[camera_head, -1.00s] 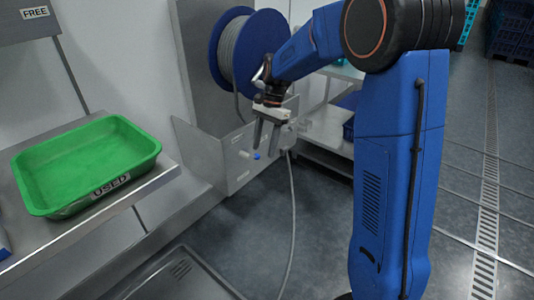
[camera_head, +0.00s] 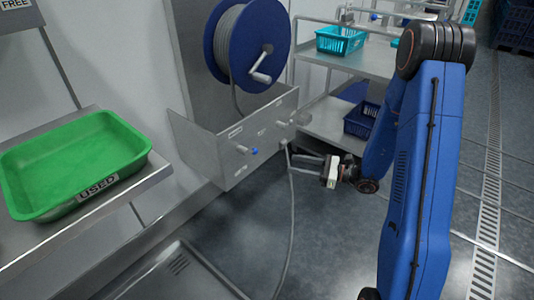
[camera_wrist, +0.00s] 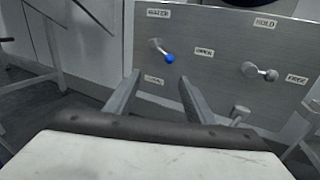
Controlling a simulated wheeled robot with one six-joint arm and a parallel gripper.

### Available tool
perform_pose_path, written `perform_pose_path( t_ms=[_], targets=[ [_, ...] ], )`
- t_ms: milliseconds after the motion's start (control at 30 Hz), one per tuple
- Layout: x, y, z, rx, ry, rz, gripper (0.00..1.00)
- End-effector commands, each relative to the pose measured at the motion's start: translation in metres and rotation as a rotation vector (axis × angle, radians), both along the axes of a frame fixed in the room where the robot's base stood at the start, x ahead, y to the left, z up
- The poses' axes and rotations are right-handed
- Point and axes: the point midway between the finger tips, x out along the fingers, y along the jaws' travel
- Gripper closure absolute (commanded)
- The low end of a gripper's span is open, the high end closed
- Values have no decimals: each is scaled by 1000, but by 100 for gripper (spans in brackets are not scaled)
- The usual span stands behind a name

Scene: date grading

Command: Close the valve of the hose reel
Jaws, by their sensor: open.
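The hose reel (camera_head: 218,45) is a blue drum with grey hose and a crank, mounted above a grey metal panel (camera_head: 232,180). The valve lever with a blue knob (camera_head: 254,151) sits on that panel. In the wrist view the blue knob (camera_wrist: 170,58) points right and slightly down from its pivot, under a WATER label, with an OPEN label to its right and a blurred label below. My gripper (camera_head: 294,164) is open and empty, to the right of the knob, its fingers pointing at the panel. In the wrist view my fingertips (camera_wrist: 158,77) are just below the knob, apparently not touching it.
A second grey-knobbed lever (camera_wrist: 260,71) sits right of the valve, between HOLD and FREE labels. The hose (camera_head: 291,215) hangs to the floor near my fingers. A green USED tray (camera_head: 75,165) stands at left. A shelf rack (camera_head: 370,60) stands behind.

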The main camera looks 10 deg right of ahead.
Motion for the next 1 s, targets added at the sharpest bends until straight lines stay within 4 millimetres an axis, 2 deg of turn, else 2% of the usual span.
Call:
perform_pose_path(
  t_ms=[100, 267, 1000],
  targets=[
    [3, -7, -3, 12, -3, -48, 51],
    [8, 0, -4, 13, -4, -54, 51],
    [56, 99, -4, 12, -4, -51, 51]
  ],
)
